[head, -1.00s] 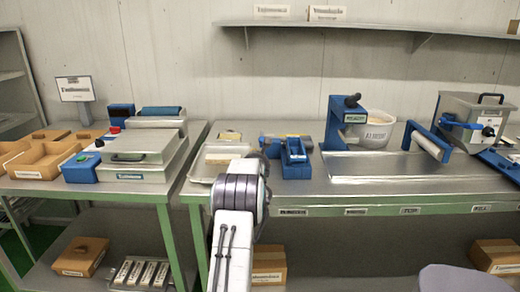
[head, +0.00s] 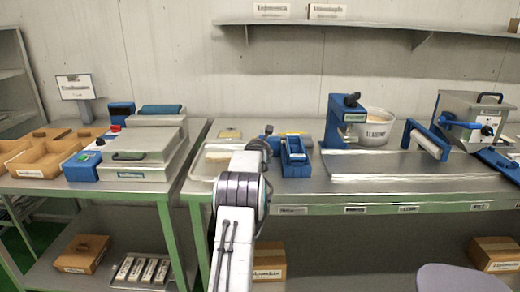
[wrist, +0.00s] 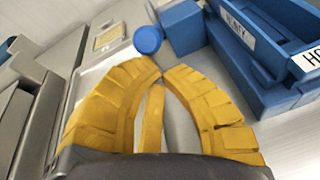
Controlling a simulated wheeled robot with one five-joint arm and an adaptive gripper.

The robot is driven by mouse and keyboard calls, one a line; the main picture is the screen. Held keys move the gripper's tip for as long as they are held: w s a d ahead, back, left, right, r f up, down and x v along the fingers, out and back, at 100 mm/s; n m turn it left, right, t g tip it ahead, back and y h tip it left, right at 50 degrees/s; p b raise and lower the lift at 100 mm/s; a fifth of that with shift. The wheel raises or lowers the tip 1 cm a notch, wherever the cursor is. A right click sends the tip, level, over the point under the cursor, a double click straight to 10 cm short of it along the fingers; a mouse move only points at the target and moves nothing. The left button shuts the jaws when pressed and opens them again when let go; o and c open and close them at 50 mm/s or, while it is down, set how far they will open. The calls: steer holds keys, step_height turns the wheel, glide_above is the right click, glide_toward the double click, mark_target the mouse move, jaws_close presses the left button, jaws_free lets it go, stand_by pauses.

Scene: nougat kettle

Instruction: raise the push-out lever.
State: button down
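The blue push-out device (head: 296,160) stands on the metal table in the head view, just right of my arm. In the wrist view its blue body (wrist: 262,62) with white labels fills the upper right. A round blue knob (wrist: 148,39), which looks like the end of the push-out lever, sits at the device's left side. In the head view my arm mostly hides the gripper.
A shallow metal tray (head: 200,172) lies left of the device. A blue press stand (head: 336,120) and a white bucket (head: 374,131) stand to the right. A grey-lidded machine (head: 145,150) is on the left table. The metal sheet (head: 400,164) at right is mostly clear.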

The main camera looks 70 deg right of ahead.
steer(key=r+p, duration=0.1)
steer(key=p, duration=0.1)
steer(key=r+y+p, duration=0.1)
steer(key=shift+w+d+r+p, duration=0.1)
steer(key=shift+d+p, duration=0.25)
steer(key=shift+y, duration=0.3)
